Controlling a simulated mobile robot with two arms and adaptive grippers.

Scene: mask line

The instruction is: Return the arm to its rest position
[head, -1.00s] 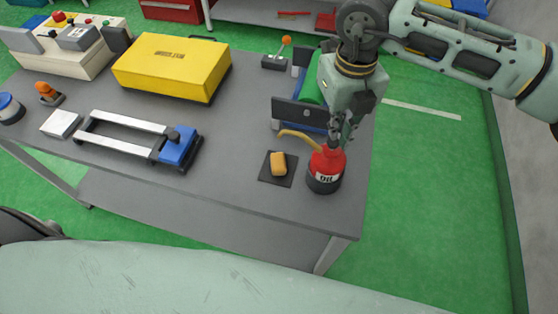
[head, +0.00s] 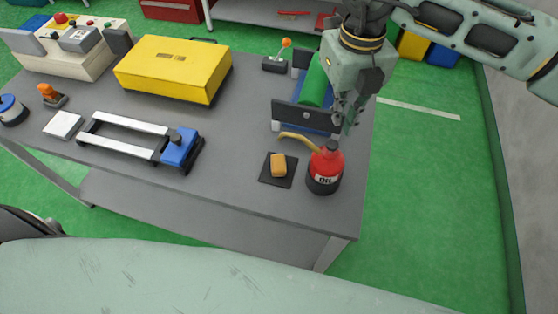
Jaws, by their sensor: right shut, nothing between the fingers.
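My right gripper (head: 345,124) hangs above the right end of the grey table, fingers pointing down. It is shut and empty. A red oil can (head: 326,166) with a black base and a yellow spout stands upright just below and in front of it. The fingers look apart from the can. My right arm (head: 478,38) comes in from the upper right. My left gripper is not in view.
Behind the right gripper is a blue vise-like fixture with a green cylinder (head: 315,83). A yellow sponge (head: 278,163) lies on a dark pad (head: 290,182). A yellow case (head: 172,68) and a blue-ended frame (head: 180,147) stand left. Green floor is clear to the right.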

